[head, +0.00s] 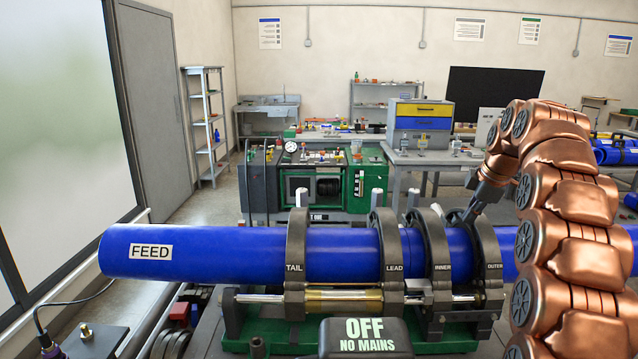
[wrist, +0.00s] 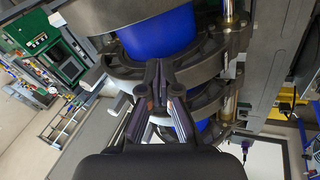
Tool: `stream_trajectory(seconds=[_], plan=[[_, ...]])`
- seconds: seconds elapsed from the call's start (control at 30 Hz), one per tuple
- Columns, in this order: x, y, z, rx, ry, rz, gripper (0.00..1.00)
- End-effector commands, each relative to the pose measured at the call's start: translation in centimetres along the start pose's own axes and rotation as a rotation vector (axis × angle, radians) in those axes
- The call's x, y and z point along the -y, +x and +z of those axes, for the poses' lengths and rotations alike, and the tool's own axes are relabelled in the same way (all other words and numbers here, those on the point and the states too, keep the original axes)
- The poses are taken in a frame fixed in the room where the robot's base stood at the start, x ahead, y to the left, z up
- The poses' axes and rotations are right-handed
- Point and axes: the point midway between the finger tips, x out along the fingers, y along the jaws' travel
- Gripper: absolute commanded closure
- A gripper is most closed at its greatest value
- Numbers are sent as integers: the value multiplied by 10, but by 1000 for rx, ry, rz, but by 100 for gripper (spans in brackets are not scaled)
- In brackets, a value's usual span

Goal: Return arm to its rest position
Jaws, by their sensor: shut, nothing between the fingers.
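My copper-coloured arm curves in from the right of the head view. Its gripper (head: 468,218) points down at the top of the clamps marked INNER (head: 437,262) and OUTER (head: 488,262). In the wrist view my gripper (wrist: 158,72) is shut with nothing between its fingertips. The dark clamp rings lie just beyond it; I cannot tell whether it touches them. The blue pipe marked FEED (head: 200,252) runs through the clamps marked TAIL (head: 296,262) and LEAD (head: 388,262). Blue pipe (wrist: 160,35) also shows in the wrist view. My arm hides part of the pipe at right.
A sign reading OFF NO MAINS (head: 366,336) stands in front of the clamps. A green machine (head: 366,190) with a gauge stands behind the pipe. A whiteboard (head: 60,130) is at left.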

Motion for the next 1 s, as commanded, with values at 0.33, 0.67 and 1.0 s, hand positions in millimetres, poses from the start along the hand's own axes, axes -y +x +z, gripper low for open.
stream_trajectory(seconds=[0.33, 0.67, 1.0], plan=[[89, -15, -45, 17, 260, -121, 100], [191, -24, -66, 88, 505, -219, 100], [309, -29, -68, 206, 754, -292, 100]])
